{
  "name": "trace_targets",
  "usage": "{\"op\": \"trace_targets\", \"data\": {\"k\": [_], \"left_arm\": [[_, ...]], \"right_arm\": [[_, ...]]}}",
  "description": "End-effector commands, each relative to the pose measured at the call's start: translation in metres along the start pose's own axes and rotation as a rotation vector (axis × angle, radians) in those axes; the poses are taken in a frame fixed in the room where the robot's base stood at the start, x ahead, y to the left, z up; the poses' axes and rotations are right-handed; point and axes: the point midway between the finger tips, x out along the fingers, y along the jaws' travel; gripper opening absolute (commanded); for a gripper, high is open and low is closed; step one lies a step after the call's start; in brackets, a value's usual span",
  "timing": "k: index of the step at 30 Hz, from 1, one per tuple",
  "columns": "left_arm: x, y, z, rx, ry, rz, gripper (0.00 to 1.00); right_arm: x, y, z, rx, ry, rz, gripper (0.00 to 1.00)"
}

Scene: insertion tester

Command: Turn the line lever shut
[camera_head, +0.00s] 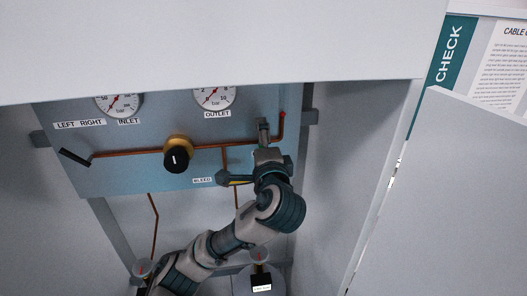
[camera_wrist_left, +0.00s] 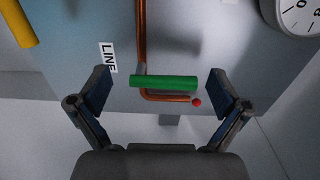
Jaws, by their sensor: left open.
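The green line lever (camera_wrist_left: 163,82) shows in the left wrist view, lying crosswise in the picture over the copper pipe (camera_wrist_left: 141,35), close to the pipe's bend. A partly hidden "LINE" label (camera_wrist_left: 107,57) is beside it. My left gripper (camera_wrist_left: 160,78) is open, with one finger off each end of the lever and gaps on both sides. In the head view my left gripper (camera_head: 264,130) is at the right part of the panel and hides the lever. My right gripper is not in view.
A yellow lever (camera_head: 238,181) by the BLEED label sits close beside my left wrist. The panel (camera_head: 130,180) also carries a black-and-brass knob (camera_head: 177,156), a black lever (camera_head: 74,157), an inlet gauge (camera_head: 118,104) and an outlet gauge (camera_head: 214,97). Cabinet walls (camera_head: 340,190) stand at the sides.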

Motion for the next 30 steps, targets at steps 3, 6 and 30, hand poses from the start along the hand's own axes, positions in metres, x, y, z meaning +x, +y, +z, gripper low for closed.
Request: {"op": "trace_targets", "data": {"k": [3, 6, 30], "left_arm": [[-0.018, -0.001, -0.001, -0.001, 0.004, -0.003, 1.0], [-0.042, -0.001, -0.001, -0.001, 0.005, -0.004, 1.0], [-0.115, 0.002, 0.003, -0.002, 0.0, 0.003, 1.0]], "right_arm": [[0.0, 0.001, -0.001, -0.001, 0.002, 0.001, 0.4], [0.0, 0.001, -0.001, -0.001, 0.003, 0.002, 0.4], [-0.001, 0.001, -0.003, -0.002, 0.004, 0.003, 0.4]]}}
